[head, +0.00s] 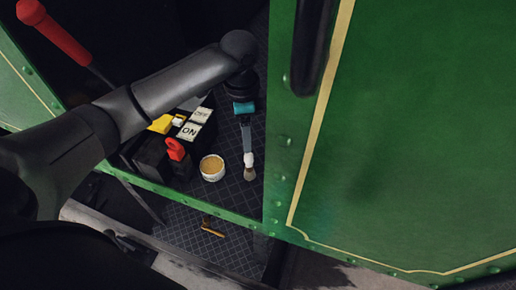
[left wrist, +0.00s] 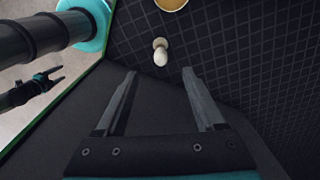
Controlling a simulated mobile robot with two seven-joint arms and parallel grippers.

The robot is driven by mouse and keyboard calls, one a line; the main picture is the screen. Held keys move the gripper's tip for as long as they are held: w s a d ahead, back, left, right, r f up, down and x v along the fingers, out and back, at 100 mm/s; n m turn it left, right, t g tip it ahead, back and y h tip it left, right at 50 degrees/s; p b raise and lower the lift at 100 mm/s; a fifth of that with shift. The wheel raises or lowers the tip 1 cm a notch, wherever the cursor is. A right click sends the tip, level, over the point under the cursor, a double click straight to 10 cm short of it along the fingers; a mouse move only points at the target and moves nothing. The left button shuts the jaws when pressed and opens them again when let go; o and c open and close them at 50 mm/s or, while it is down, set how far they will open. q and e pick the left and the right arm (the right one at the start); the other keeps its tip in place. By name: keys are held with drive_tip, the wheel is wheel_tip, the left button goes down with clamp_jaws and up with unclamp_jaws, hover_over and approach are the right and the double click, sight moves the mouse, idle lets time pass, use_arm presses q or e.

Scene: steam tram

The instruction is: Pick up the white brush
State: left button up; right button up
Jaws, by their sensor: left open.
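The white brush (head: 249,162) stands on the dark checkered floor in the head view, its pale bristles low in the picture. In the left wrist view the brush (left wrist: 160,52) is a small white and beige shape just beyond the fingertips, between their lines. My left gripper (head: 247,147) reaches down over it from the upper side. In the left wrist view its two fingers (left wrist: 159,73) are apart with nothing between them. Whether they touch the brush cannot be told. A small dark and teal forked shape, seemingly my right gripper (left wrist: 52,78), is far off at the left.
A white tub with tan contents (head: 212,167) stands close left of the brush. A dark box with a red handle (head: 176,150) and labelled switches (head: 190,130) lie further left. The green panel (head: 400,130) rises close on the right.

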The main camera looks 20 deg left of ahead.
sight(246, 156)
use_arm(q)
drive_tip(key=shift+a+r, duration=0.1)
wheel_tip(246, 156, down, 9)
drive_tip(key=shift+s+r+b, duration=0.1)
drive_tip(key=shift+b, duration=0.45)
drive_tip(key=shift+f, duration=0.55)
drive_tip(key=f, duration=0.5)
drive_tip(key=shift+d+b, duration=0.35)
drive_tip(key=shift+r, duration=0.1)
use_arm(e)
drive_tip(key=shift+s+f, duration=0.55)
drive_tip(key=shift+f, duration=0.3)
use_arm(q)
drive_tip(key=shift+c, duration=0.2)
clamp_jaws()
